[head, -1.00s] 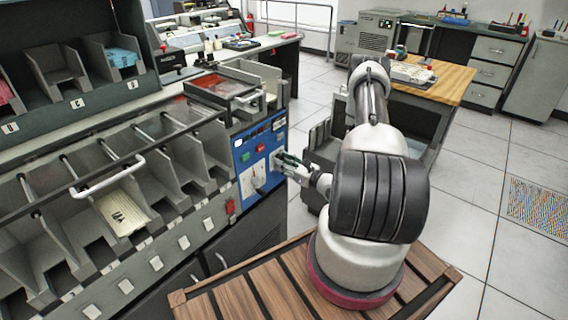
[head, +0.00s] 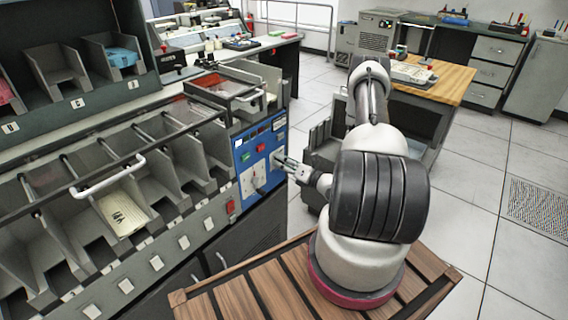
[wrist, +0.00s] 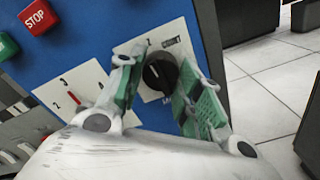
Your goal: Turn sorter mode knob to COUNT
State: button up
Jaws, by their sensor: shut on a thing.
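The mode knob (wrist: 160,73) is black and round, on a white plate on the sorter's blue panel (head: 243,160). It sits between the green-padded fingers of my gripper (wrist: 163,80) in the wrist view, and my gripper is shut on it. A pale mark shows on the knob's left part. Small lettering shows above and to the right of it, partly covered by the fingers. In the head view my gripper (head: 281,162) reaches the panel's right side, and its fingers hide the knob.
A red STOP button (wrist: 38,16) and a white dial plate with a red pointer (wrist: 74,97) are left of the knob. Card bins (head: 125,205) fill the sorter's left. A wooden-topped desk (head: 450,82) stands behind my arm. Open floor lies right.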

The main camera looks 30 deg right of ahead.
jog(key=shift+m, duration=5)
jog(key=o, duration=1)
jog(key=shift+s, duration=0.1)
jog(key=v, duration=1.2)
jog(key=shift+r, duration=0.1)
